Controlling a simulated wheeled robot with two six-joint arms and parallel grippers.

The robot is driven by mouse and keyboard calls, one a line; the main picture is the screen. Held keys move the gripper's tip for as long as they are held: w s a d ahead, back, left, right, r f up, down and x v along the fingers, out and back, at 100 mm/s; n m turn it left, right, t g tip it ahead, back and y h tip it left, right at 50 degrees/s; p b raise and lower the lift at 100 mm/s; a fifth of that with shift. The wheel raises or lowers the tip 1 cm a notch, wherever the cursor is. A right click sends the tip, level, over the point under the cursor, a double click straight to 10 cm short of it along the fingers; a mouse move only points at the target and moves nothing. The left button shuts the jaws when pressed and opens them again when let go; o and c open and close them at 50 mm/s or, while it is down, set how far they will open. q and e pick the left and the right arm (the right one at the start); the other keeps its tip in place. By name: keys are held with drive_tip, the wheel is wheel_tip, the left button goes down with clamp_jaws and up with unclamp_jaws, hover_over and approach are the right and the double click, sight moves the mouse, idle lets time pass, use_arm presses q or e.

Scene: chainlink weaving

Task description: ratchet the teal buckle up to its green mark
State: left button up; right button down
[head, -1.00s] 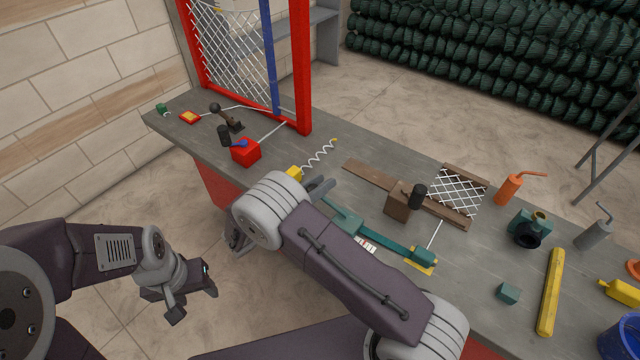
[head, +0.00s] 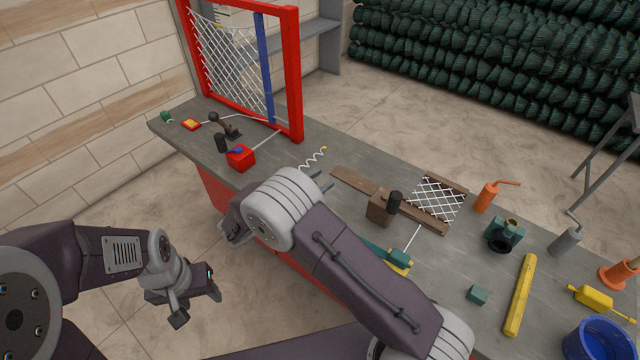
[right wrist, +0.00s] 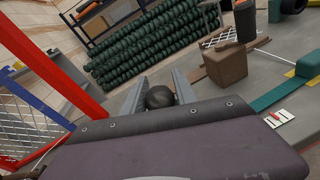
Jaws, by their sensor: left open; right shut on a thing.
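The teal buckle strip (head: 375,252) lies on the bench, mostly hidden behind my right arm in the head view. Its end block sits on a yellow plate (head: 398,268). In the right wrist view the teal strip (right wrist: 280,92) runs beside a white card (right wrist: 279,118) with red marks; I cannot make out a green mark. My right gripper (head: 325,182) is shut on a dark round knob (right wrist: 159,97), seen between its fingers in the right wrist view. What the knob joins to is hidden. My left gripper (head: 197,302) is open and empty, off the bench's near side.
A brown wooden block (head: 380,209) with a black knob stands past the buckle. A red frame (head: 293,90) with mesh and a red block (head: 240,157) are at the left.

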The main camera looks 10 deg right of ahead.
drive_tip(key=shift+s+d+f, duration=0.15)
drive_tip(key=shift+s+d, duration=0.05)
drive_tip(key=shift+s, duration=0.05)
idle(0.3)
drive_tip(key=c, duration=1.3)
unclamp_jaws()
drive_tip(key=shift+o, duration=1.3)
drive_tip(key=shift+w+d, duration=0.1)
